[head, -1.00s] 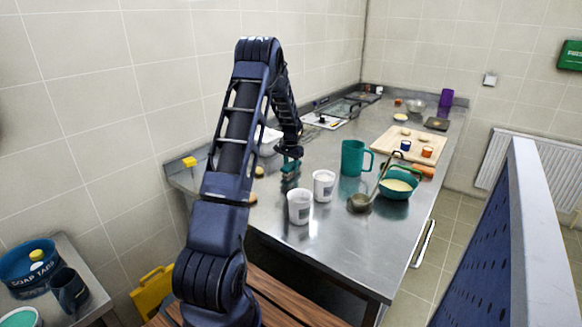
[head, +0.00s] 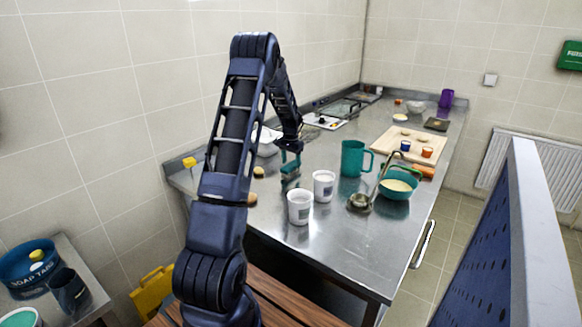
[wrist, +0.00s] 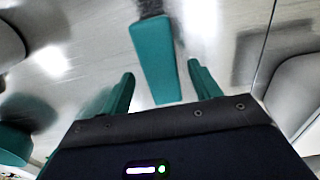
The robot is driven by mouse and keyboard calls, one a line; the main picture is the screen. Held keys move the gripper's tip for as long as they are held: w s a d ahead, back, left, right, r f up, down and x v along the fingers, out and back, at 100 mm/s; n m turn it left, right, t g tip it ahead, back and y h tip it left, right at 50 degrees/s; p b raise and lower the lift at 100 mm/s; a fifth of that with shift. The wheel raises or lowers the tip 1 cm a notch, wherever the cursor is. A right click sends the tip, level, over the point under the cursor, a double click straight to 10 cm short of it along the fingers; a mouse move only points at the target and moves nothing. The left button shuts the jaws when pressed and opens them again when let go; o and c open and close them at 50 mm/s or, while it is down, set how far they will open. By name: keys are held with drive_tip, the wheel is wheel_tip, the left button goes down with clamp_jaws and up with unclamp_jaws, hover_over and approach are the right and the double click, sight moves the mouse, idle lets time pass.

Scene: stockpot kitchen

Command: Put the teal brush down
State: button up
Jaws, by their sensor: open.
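The teal brush (wrist: 154,62) lies on the steel counter in the wrist view. Its teal handle points toward my gripper and its dark bristles are at the top edge of the picture. My gripper (wrist: 161,72) is open, with one teal finger on each side of the handle's near end and gaps between. In the head view my gripper (head: 290,158) is just above the counter, over the brush, which is small and partly hidden there.
Two white tubs (head: 300,207) (head: 324,186) stand close in front and to the right of my gripper. A teal jug (head: 354,158), a ladle (head: 360,201) and a teal bowl (head: 397,186) are further right. The counter's front right part (head: 360,245) is clear.

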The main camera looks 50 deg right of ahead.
sight(291, 165)
wheel_tip(291, 165, up, 9)
drive_tip(key=w+a+r+n, duration=0.2)
drive_tip(key=w+a+r, duration=0.35)
drive_tip(key=a, duration=0.35)
drive_tip(key=w+a+r+n, duration=0.2)
drive_tip(key=w+a+r, duration=0.35)
drive_tip(key=a, duration=0.35)
drive_tip(key=w+a+r+n+t+h, duration=0.15)
drive_tip(key=a+r, duration=0.25)
drive_tip(key=a, duration=0.6)
drive_tip(key=w+a+r+n+y, duration=0.1)
drive_tip(key=a+r+n, duration=0.25)
drive_tip(key=a, duration=0.55)
drive_tip(key=s+a+r+n+t, duration=0.1)
drive_tip(key=s+a+r+n, duration=0.15)
drive_tip(key=a, duration=0.75)
drive_tip(key=s+a+r+n+t, duration=0.15)
drive_tip(key=s+a, duration=0.25)
drive_tip(key=a, duration=0.6)
drive_tip(key=s+a+f+n, duration=0.4)
drive_tip(key=s+a+n, duration=0.1)
drive_tip(key=s+a, duration=0.7)
drive_tip(key=shift+a+t, duration=0.25)
drive_tip(key=shift+t, duration=0.05)
